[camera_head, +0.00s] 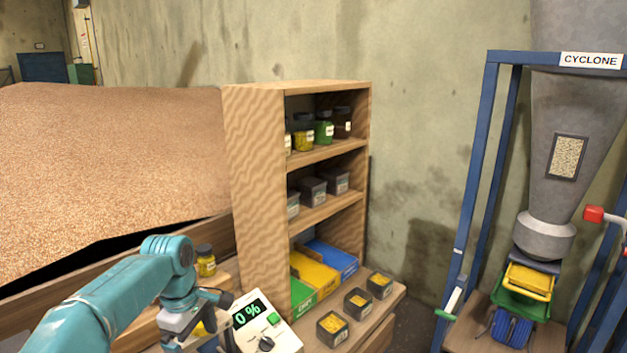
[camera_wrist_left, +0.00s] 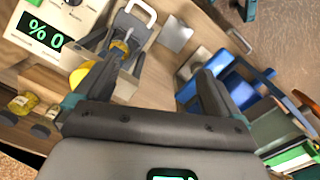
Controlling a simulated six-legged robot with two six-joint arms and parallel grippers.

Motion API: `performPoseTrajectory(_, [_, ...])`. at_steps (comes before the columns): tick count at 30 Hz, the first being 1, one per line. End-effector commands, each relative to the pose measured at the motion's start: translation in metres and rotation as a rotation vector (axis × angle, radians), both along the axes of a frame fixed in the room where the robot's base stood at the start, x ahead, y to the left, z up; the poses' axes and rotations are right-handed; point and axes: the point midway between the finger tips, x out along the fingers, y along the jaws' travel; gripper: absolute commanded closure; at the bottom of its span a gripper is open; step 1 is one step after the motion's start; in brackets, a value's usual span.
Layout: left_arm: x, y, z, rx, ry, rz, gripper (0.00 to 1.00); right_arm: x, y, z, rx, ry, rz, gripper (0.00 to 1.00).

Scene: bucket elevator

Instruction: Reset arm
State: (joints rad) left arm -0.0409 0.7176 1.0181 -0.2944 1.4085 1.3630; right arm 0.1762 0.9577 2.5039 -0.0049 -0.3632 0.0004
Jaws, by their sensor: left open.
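My left arm (camera_head: 110,300) comes in from the lower left in the head view, with its teal links bent over the bench. My left gripper (camera_head: 208,326) points down beside the white meter, at its left. In the left wrist view the two dark fingers of the left gripper (camera_wrist_left: 155,85) stand wide apart, with nothing held between them. Ahead of them is a grey device with a white loop handle (camera_wrist_left: 141,12) and a yellow part. The white meter (camera_head: 262,328) reads 0 %; it also shows in the wrist view (camera_wrist_left: 45,32). My right gripper is in neither view.
A wooden shelf (camera_head: 255,180) with jars, dark boxes and coloured packs stands behind the meter. Several small dark bins (camera_head: 333,328) sit on the bench. The cyclone frame (camera_head: 480,170) stands at right, grain (camera_head: 110,160) at left. A blue container (camera_wrist_left: 235,85) lies near the right finger.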

Motion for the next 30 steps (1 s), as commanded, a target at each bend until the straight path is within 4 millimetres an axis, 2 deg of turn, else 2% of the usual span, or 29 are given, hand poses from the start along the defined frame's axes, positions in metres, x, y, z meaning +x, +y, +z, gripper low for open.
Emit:
performPoseTrajectory(1, [-0.001,-0.005,-0.022,-0.012,0.005,-0.052,0.03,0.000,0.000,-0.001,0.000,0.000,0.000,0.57])
performPoseTrajectory(5, [-0.009,-0.024,-0.084,-0.059,-0.007,-0.217,0.03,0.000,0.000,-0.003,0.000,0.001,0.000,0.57])
performPoseTrajectory(8, [-0.029,-0.044,-0.148,-0.114,-0.027,-0.377,0.03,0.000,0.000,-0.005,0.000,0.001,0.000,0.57])
performPoseTrajectory(9, [-0.043,-0.053,-0.176,-0.140,-0.039,-0.450,0.03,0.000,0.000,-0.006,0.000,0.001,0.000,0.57])
performPoseTrajectory(11, [-0.069,-0.067,-0.217,-0.179,-0.065,-0.555,0.03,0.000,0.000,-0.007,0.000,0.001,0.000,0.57])
performPoseTrajectory(12, [-0.089,-0.076,-0.241,-0.201,-0.085,-0.620,0.03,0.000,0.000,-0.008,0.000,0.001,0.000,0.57])
performPoseTrajectory(14, [-0.122,-0.087,-0.271,-0.230,-0.114,-0.709,0.03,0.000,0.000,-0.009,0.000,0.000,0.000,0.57])
performPoseTrajectory(15, [-0.146,-0.094,-0.289,-0.243,-0.133,-0.766,0.03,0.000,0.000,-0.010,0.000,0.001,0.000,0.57])
performPoseTrajectory(18, [-0.207,-0.106,-0.317,-0.258,-0.181,-0.890,0.03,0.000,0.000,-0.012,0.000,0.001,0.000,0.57])
performPoseTrajectory(22, [-0.263,-0.112,-0.329,-0.248,-0.221,-1.005,0.03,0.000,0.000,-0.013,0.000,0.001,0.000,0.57])
performPoseTrajectory(25, [-0.286,-0.112,-0.330,-0.236,-0.235,-1.056,0.03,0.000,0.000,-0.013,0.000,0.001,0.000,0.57])
performPoseTrajectory(30, [-0.295,-0.112,-0.330,-0.228,-0.244,-1.081,0.03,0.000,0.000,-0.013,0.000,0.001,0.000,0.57])
